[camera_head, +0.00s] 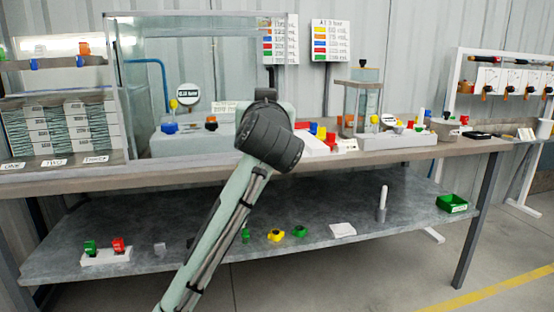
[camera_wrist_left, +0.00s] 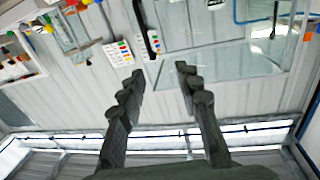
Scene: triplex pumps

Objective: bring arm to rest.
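In the left wrist view my left gripper (camera_wrist_left: 160,72) is open. Its two dark fingers stand apart with nothing between them. That view is upside down and shows the wall, the glass tank (camera_wrist_left: 225,72) and the sign with coloured squares (camera_wrist_left: 119,53) beyond the fingers. In the head view one of my arms rises from the bottom edge to a dark joint in front of the bench. No gripper shows in the head view, and my right gripper is in neither view.
The workbench (camera_head: 408,154) carries a glass tank (camera_head: 185,75), a smaller tank (camera_head: 361,102) and coloured parts. The lower shelf (camera_head: 340,260) holds a green bin (camera_head: 452,203), a white cylinder (camera_head: 382,204) and small parts. A rack (camera_head: 505,82) stands at right. Floor is clear at front right.

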